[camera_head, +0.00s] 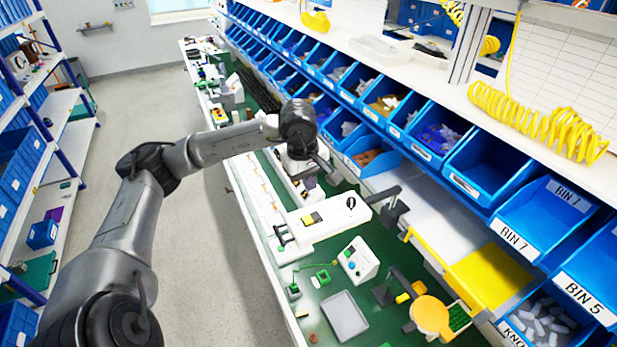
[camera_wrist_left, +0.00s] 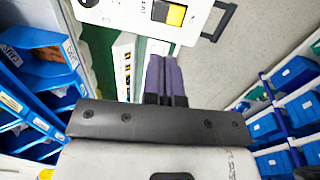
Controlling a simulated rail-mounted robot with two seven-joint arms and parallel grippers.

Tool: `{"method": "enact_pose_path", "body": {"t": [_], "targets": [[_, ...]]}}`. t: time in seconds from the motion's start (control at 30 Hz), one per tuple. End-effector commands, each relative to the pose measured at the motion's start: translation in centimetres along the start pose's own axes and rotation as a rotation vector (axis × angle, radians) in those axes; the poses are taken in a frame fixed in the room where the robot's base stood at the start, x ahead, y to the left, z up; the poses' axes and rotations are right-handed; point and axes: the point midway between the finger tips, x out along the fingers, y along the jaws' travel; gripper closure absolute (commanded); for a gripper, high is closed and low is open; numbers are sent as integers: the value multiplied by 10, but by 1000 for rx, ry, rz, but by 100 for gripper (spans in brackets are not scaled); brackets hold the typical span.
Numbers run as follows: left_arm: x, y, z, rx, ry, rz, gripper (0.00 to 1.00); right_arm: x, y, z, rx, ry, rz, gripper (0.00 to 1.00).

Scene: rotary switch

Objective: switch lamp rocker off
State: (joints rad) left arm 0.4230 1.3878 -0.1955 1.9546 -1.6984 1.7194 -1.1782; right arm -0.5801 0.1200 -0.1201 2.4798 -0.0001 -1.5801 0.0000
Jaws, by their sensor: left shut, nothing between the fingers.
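A long white housing (camera_head: 335,217) lies on the green bench and carries a yellow and black rocker (camera_head: 312,218). In the left wrist view the housing (camera_wrist_left: 120,12) and the rocker (camera_wrist_left: 168,13) show at the top edge. I cannot read a lamp label. My left gripper (camera_head: 309,183) is beyond the rocker in the head view, apart from it. In the left wrist view its purple fingers (camera_wrist_left: 165,62) are shut together and empty, pointing toward the housing. A narrow white strip with several small switches (camera_wrist_left: 126,70) lies beside the fingers. My right gripper is not in view.
A white control box (camera_head: 358,260), a grey tray (camera_head: 345,316) and an orange round part (camera_head: 429,314) stand on the near bench. Blue bins (camera_head: 490,165) line the right side. A dark handle (camera_head: 386,194) rises by the housing. The aisle floor (camera_head: 200,240) is clear.

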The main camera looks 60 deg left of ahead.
Motion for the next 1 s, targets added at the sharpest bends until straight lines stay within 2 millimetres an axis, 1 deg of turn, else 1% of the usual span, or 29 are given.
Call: {"method": "enact_pose_path", "body": {"t": [0.03,0.3,0.5,0.7,1.0], "targets": [[10,-1,0,0,-2,-8,100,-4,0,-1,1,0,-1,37],[59,-1,1,0,-4,-5,100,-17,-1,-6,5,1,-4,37],[85,-1,1,-1,-3,-3,100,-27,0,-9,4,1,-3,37],[100,0,1,0,-3,-1,100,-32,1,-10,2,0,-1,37],[105,0,0,0,-1,0,100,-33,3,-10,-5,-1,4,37]]}}
